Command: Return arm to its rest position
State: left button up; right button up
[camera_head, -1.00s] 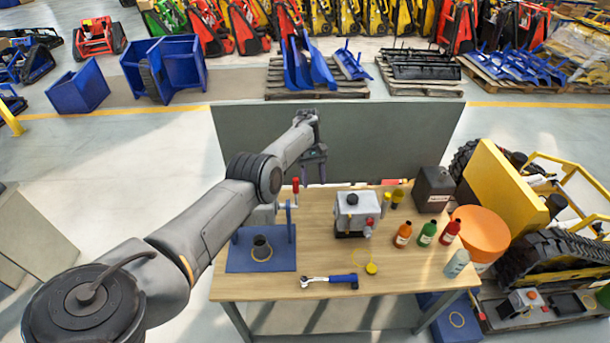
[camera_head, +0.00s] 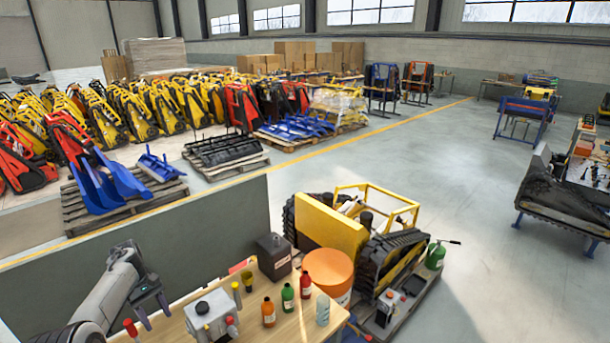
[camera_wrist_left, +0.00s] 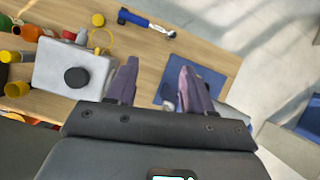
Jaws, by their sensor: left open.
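My left arm comes in at the lower left of the head view. Its gripper (camera_head: 155,314) is open and empty above the left part of the wooden workbench (camera_head: 258,338), left of a grey box with a black knob (camera_head: 208,318). In the left wrist view the two fingers stand apart (camera_wrist_left: 158,68), with bare bench top between them. The grey box (camera_wrist_left: 72,68) lies to their left and a blue plate (camera_wrist_left: 208,84) lies behind and right of the right finger. My right gripper is in neither view.
A dark panel (camera_head: 170,235) rises behind. A yellow tracked machine (camera_head: 330,225) stands right. Open floor (camera_head: 480,220) lies beyond.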

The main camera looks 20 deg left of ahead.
pick_arm(q)
jog(key=s+d+f+m+g+y, duration=0.2)
jog(key=s+d+f, duration=0.1)
jog(key=s+f, duration=0.7)
jog(key=s+d+f+m+g+y, duration=0.2)
jog(key=s+d+f, duration=0.2)
jog(key=s+f, duration=0.55)
jog(key=s+d+f+m+g+y, duration=0.2)
jog(key=s+d+f, duration=0.1)
jog(key=s+f, duration=0.65)
jog(key=s+d+r+m+t, duration=0.2)
jog(key=d+r+m, duration=0.1)
jog(key=d, duration=0.6)
jog(key=s+d+r+m+t, duration=0.2)
jog(key=d+r+m+t, duration=0.15)
jog(key=d, duration=0.65)
jog(key=w+d+r+m+t, duration=0.2)
jog(key=w+d+r+t, duration=0.1)
jog(key=r, duration=0.6)
jog(key=w+d+r+m+t+h, duration=0.1)
jog(key=w+d+r+m+t, duration=0.1)
jog(key=w+d+r, duration=0.4)
notch_tip(320, 180, up, 4)
jog(key=shift+f+m+t, duration=0.25)
jog(key=shift+m+t, duration=0.1)
jog(key=shift+t, duration=0.1)
